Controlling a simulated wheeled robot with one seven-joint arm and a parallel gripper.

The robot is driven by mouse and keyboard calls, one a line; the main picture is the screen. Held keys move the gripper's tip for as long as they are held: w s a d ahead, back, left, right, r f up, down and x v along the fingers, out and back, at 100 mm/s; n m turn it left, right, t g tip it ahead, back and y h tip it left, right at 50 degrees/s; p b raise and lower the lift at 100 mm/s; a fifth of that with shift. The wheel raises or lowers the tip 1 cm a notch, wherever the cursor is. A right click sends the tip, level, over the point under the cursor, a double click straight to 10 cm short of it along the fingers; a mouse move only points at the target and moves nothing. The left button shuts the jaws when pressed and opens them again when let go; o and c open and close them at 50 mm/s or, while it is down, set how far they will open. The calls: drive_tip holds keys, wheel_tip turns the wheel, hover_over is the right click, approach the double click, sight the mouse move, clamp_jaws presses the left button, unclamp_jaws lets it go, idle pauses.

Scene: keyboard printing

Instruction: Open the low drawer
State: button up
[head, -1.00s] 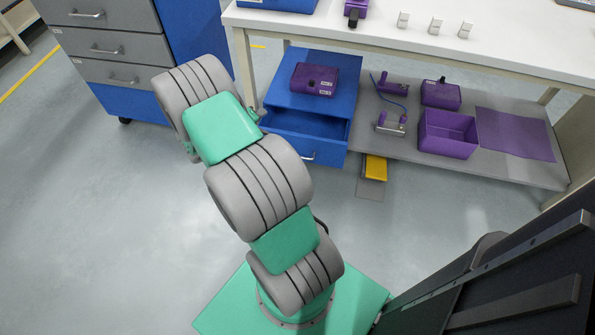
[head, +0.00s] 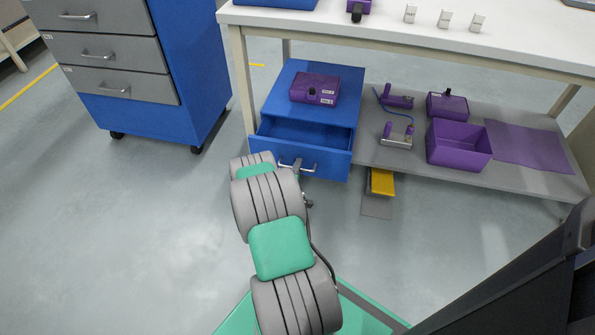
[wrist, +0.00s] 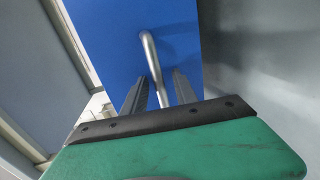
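The low drawer (head: 325,165) is the blue drawer of a small blue cabinet (head: 284,92) under the white table. It stands partly pulled out, its empty-looking inside showing. A silver bar handle (head: 309,168) is on its front. My gripper (head: 297,166) is at this handle, mostly hidden behind my arm in the head view. In the wrist view, the handle (wrist: 151,58) runs between the two dark fingers of my gripper (wrist: 159,88) against the blue front. The fingers stand apart, with a gap beside the bar; I see no clear grip on it.
A purple box (head: 315,89) sits on the cabinet. A grey shelf (head: 400,160) to the right holds a purple bin (head: 459,144) and purple tools. A yellow pedal (head: 382,182) is near the drawer's right side. A drawer cabinet (head: 190,70) stands left. The floor in front is clear.

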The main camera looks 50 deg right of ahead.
drive_tip(key=shift+c, duration=0.5)
clamp_jaws()
idle(0.9)
